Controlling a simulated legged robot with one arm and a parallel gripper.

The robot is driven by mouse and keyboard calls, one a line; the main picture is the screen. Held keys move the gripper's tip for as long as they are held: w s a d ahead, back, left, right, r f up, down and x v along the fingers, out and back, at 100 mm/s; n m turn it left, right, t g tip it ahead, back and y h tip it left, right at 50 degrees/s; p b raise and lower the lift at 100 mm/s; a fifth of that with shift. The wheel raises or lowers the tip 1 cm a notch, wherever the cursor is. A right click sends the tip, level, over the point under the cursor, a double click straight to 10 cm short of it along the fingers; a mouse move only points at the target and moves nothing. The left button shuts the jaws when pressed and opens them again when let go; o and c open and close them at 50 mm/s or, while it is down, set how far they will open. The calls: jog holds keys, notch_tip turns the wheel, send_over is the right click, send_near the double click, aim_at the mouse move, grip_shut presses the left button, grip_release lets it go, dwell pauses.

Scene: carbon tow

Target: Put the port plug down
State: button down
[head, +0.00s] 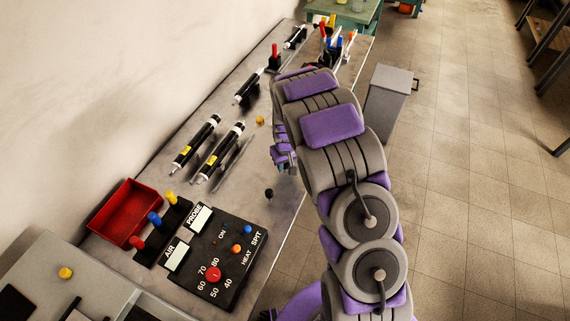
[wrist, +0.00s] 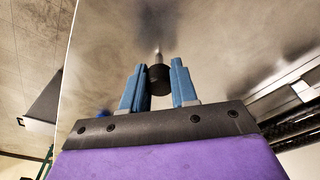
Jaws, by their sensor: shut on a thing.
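In the wrist view my gripper (wrist: 158,75) has its two blue fingers on either side of a small black plug (wrist: 159,80) with a pale metal tip, which I take to be the port plug. The tip points toward the grey table surface, where a dark blurred patch shows beyond it. I cannot tell whether the tip touches the surface. In the head view my gripper (head: 284,160) is partly hidden by my arm, above the right side of the grey bench (head: 237,178). The held plug is not clear there.
A small black-topped piece (head: 268,193) stands near the bench's right edge. Several black probes lie to the left, near an orange piece (head: 260,120). A red tray (head: 126,213) and a black control box (head: 215,258) are nearer. A grey bin (head: 388,103) stands on the floor.

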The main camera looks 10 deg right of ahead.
jog(key=c, duration=0.9)
grip_release()
jog(key=shift+f, duration=0.1)
jog(key=shift+o, duration=0.2)
jog(key=s+r+p, duration=0.1)
jog(key=s+r, duration=0.2)
jog(key=r, duration=0.5)
jog(key=s+r+p, duration=0.1)
jog(key=s+r, duration=0.2)
jog(key=r, duration=0.6)
jog(key=s+r+g, duration=0.1)
jog(key=s+r, duration=0.3)
jog(key=s, duration=0.8)
jog(key=s+r+m+g, duration=0.1)
jog(key=s+r, duration=0.3)
jog(key=s, duration=0.8)
jog(key=s+r+g, duration=0.1)
jog(key=s+r, duration=0.4)
jog(key=s, duration=0.7)
jog(key=shift+d+m, duration=0.15)
jog(key=shift+m, duration=0.25)
jog(key=shift+w+r, duration=0.1)
